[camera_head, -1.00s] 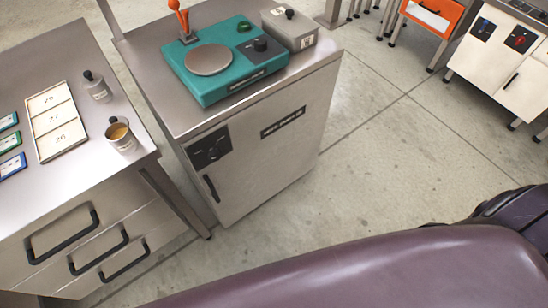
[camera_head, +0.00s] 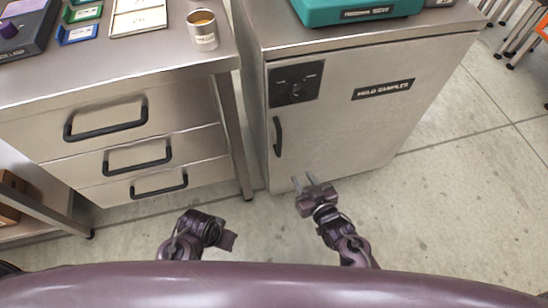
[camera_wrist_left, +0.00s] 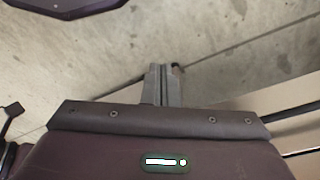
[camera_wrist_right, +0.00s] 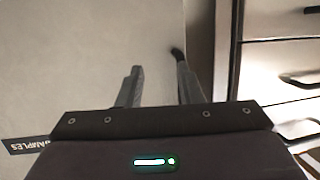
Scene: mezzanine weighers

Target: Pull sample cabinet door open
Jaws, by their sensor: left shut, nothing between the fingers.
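The sample cabinet (camera_head: 440,85) stands at the right of centre in the head view, and its door (camera_head: 330,135) is shut. The black vertical door handle (camera_head: 278,137) is near the door's left edge. My right gripper (camera_head: 305,181) is open and empty, below and slightly right of the handle in the picture. In the right wrist view its fingers (camera_wrist_right: 159,82) are apart in front of the door; a dark piece by one fingertip may be the handle's end. My left gripper (camera_head: 228,241) is shut and empty, low and left of the cabinet. Its fingers (camera_wrist_left: 162,84) meet over the floor.
A drawer bench (camera_head: 125,160) with black pulls stands left of the cabinet, a narrow gap between. Its metal leg (camera_head: 233,135) is near the cabinet side. A metal cup (camera_head: 203,32) is on the bench. A teal scale (camera_head: 350,10) sits on the cabinet.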

